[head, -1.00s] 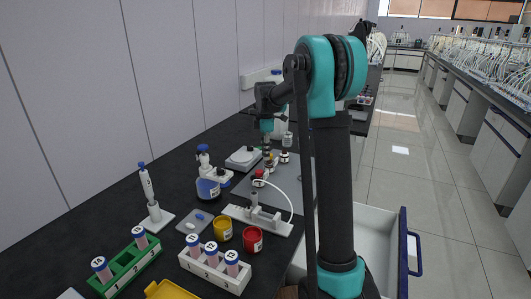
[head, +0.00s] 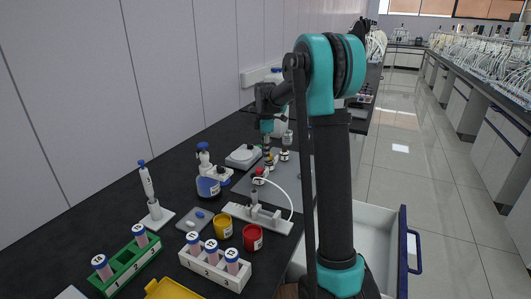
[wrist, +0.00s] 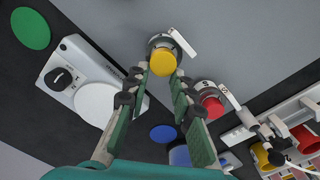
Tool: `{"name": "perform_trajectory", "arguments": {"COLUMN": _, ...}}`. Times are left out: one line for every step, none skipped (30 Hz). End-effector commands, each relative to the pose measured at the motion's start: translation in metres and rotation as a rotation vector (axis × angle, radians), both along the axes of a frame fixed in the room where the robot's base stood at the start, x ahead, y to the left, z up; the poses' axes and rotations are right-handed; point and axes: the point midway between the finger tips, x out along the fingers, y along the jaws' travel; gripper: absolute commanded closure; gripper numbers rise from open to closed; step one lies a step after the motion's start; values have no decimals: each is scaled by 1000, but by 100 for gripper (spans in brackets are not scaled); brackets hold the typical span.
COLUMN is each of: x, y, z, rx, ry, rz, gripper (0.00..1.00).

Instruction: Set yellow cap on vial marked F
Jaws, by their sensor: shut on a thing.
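My gripper (head: 267,146) is over the far part of the bench in the head view. In the wrist view my gripper (wrist: 162,76) has its two green-padded fingers shut on the yellow cap (wrist: 163,62). The cap is directly over a small vial with a pale tag (wrist: 181,41); I cannot tell whether the cap touches the vial, and the tag's letter is not legible. A red-capped vial (wrist: 211,105) with its own tag stands to the right in the wrist view; its red top (head: 260,172) also shows in the head view.
A white balance (head: 242,157) stands left of the vials. Nearer are a blue bottle (head: 208,187), a tubing device (head: 262,219), yellow and red pots (head: 252,238), a white tube rack (head: 216,270) and a green rack (head: 125,265). A drawer (head: 385,245) is open.

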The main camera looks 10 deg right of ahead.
Motion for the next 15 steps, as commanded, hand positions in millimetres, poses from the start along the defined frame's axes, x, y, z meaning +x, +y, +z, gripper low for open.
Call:
{"name": "perform_trajectory", "arguments": {"x": 0, "y": 0, "z": -1, "rx": 0, "ry": 0, "rz": 0, "gripper": 85}}
{"name": "perform_trajectory", "arguments": {"x": 0, "y": 0, "z": -1, "rx": 0, "ry": 0, "rz": 0, "gripper": 85}}
{"name": "perform_trajectory", "arguments": {"x": 0, "y": 0, "z": -2, "rx": 0, "ry": 0, "rz": 0, "gripper": 85}}
{"name": "perform_trajectory", "arguments": {"x": 0, "y": 0, "z": -2, "rx": 0, "ry": 0, "rz": 0, "gripper": 85}}
{"name": "perform_trajectory", "arguments": {"x": 0, "y": 0, "z": -3, "rx": 0, "ry": 0, "rz": 0, "gripper": 85}}
{"name": "perform_trajectory", "arguments": {"x": 0, "y": 0, "z": -3, "rx": 0, "ry": 0, "rz": 0, "gripper": 85}}
{"name": "perform_trajectory", "arguments": {"x": 0, "y": 0, "z": -3, "rx": 0, "ry": 0, "rz": 0, "gripper": 85}}
{"name": "perform_trajectory", "arguments": {"x": 0, "y": 0, "z": -3, "rx": 0, "ry": 0, "rz": 0, "gripper": 85}}
{"name": "perform_trajectory", "arguments": {"x": 0, "y": 0, "z": -3, "rx": 0, "ry": 0, "rz": 0, "gripper": 85}}
{"name": "perform_trajectory", "arguments": {"x": 0, "y": 0, "z": -3, "rx": 0, "ry": 0, "rz": 0, "gripper": 85}}
{"name": "perform_trajectory", "arguments": {"x": 0, "y": 0, "z": -3, "rx": 0, "ry": 0, "rz": 0, "gripper": 85}}
{"name": "perform_trajectory", "arguments": {"x": 0, "y": 0, "z": -3, "rx": 0, "ry": 0, "rz": 0, "gripper": 85}}
{"name": "perform_trajectory", "arguments": {"x": 0, "y": 0, "z": -3, "rx": 0, "ry": 0, "rz": 0, "gripper": 85}}
{"name": "perform_trajectory", "arguments": {"x": 0, "y": 0, "z": -3, "rx": 0, "ry": 0, "rz": 0, "gripper": 85}}
{"name": "perform_trajectory", "arguments": {"x": 0, "y": 0, "z": -3, "rx": 0, "ry": 0, "rz": 0, "gripper": 72}}
